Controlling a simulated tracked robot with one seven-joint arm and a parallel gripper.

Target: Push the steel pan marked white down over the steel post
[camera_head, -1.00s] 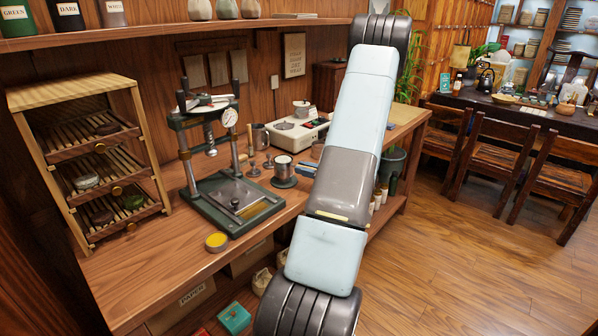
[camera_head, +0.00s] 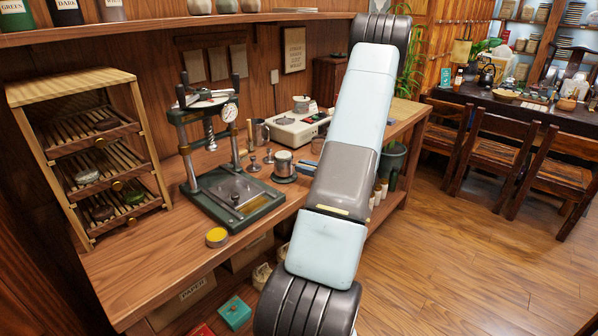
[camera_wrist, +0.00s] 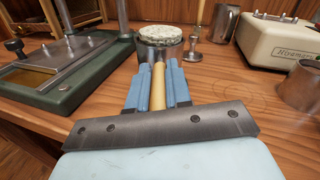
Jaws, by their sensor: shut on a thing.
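A steel pan (camera_head: 284,163) with pale stuff in its top stands upright over a dark round base (camera_head: 286,178) on the bench. It also shows in the wrist view (camera_wrist: 160,51), straight ahead of my gripper. I cannot read a mark on it. My gripper (camera_wrist: 158,75) has its blue fingers shut on a pale wooden handle (camera_wrist: 158,92) that points at the pan and appears to belong to it. I see no bare steel post under the pan; whether the pan is seated fully down cannot be told.
A green-based press (camera_head: 235,205) stands left of the pan. Small steel tools (camera_head: 253,163) and a steel mug (camera_wrist: 224,22) are close behind it. A white scale (camera_wrist: 285,38) stands to the right. A wooden rack (camera_head: 90,150) is far left.

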